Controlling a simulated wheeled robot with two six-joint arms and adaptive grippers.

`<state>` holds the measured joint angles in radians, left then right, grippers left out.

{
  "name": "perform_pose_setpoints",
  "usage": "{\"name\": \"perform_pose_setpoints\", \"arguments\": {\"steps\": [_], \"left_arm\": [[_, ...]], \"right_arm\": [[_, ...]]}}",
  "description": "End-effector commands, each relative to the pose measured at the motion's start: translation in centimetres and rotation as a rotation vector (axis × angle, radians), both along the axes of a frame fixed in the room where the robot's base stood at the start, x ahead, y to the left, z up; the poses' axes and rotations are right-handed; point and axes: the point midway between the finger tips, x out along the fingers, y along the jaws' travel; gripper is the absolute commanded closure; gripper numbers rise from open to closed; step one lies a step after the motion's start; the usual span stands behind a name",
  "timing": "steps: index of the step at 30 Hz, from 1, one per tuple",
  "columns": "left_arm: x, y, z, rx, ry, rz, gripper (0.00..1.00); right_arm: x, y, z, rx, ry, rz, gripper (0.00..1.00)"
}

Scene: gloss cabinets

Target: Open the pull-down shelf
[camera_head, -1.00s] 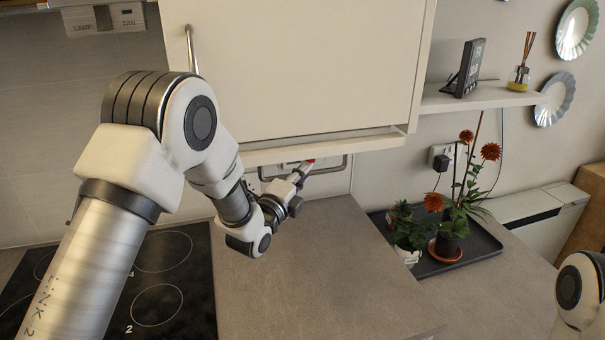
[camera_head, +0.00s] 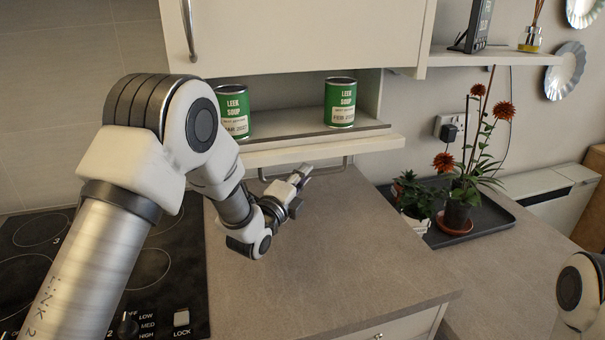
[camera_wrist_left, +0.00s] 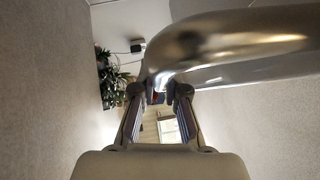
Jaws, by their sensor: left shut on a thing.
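The pull-down shelf (camera_head: 290,124) hangs below the cabinet (camera_head: 300,35), with a gap between them. Two green leek soup cans show in the gap, one at the left (camera_head: 233,112) and one at the right (camera_head: 340,103). A metal bar handle (camera_head: 335,168) runs under the shelf's pale front board (camera_head: 330,150). My left gripper (camera_head: 303,171) is shut on this handle. In the left wrist view the handle (camera_wrist_left: 235,50) looms large and shiny at the fingertips (camera_wrist_left: 160,95). My right gripper is out of view.
A black hob (camera_head: 100,270) is at the left. The grey worktop (camera_head: 330,250) under the shelf is clear. A dark tray (camera_head: 480,225) with potted plants (camera_head: 457,205) stands to the right. A wall shelf (camera_head: 500,56) is beside the cabinet.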

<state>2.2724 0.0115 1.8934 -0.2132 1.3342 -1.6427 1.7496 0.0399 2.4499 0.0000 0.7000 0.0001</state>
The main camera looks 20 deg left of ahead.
Motion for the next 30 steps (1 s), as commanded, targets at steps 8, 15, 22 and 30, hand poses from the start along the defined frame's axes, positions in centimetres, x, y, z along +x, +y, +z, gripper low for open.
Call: {"name": "perform_pose_setpoints", "arguments": {"steps": [8,15,22,30], "left_arm": [[-0.1,-0.1,-6.6,0.003,0.011,-0.002,1.00],[-0.1,-0.1,-7.6,0.002,0.009,-0.003,1.00],[-0.1,-0.1,-7.5,0.002,0.008,-0.003,1.00],[0.0,-0.1,-7.3,0.001,0.005,-0.002,0.62]], "right_arm": [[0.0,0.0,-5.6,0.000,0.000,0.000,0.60],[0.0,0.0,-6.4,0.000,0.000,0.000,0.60],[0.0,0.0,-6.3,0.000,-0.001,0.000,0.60],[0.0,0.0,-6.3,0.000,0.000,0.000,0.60]]}}
